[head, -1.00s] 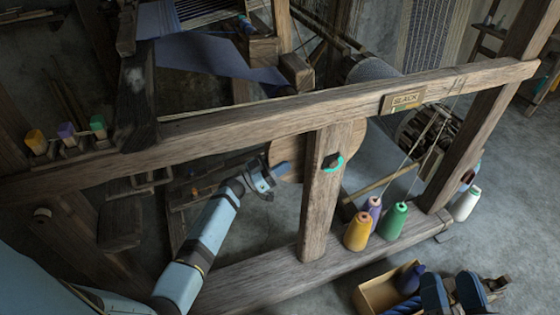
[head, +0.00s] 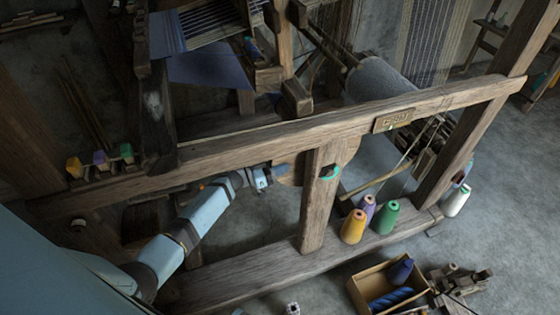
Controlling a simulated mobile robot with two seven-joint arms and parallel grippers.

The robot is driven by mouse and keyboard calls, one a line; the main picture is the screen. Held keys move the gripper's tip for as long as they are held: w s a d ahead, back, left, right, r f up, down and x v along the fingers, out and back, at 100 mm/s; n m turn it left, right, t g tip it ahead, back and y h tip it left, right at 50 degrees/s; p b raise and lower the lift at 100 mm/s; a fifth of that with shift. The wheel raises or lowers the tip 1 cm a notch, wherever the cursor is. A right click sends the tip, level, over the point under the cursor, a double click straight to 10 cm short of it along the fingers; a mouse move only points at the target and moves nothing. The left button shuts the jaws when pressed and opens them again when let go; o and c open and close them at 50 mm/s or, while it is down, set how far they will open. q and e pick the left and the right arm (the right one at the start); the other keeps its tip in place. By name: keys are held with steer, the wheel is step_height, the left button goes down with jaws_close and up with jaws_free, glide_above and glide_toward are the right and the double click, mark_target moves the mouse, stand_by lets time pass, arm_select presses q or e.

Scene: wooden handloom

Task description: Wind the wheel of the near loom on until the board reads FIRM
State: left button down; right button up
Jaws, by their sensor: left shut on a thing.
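My right gripper is not in view.
The upright post (head: 315,205) with a dark and teal fitting (head: 330,171) stands right beside the wheel. An open box (head: 372,286) with dark blue items sits on the floor beside wooden pieces (head: 460,286).

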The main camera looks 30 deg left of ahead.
arm_select(q)
steer(key=c, duration=0.7)
jaws_free()
steer(key=p+v, duration=0.1)
steer(key=v, duration=0.6)
steer(key=shift+s+a, duration=0.1)
steer(key=shift+s, duration=0.05)
steer(key=shift+s, duration=0.1)
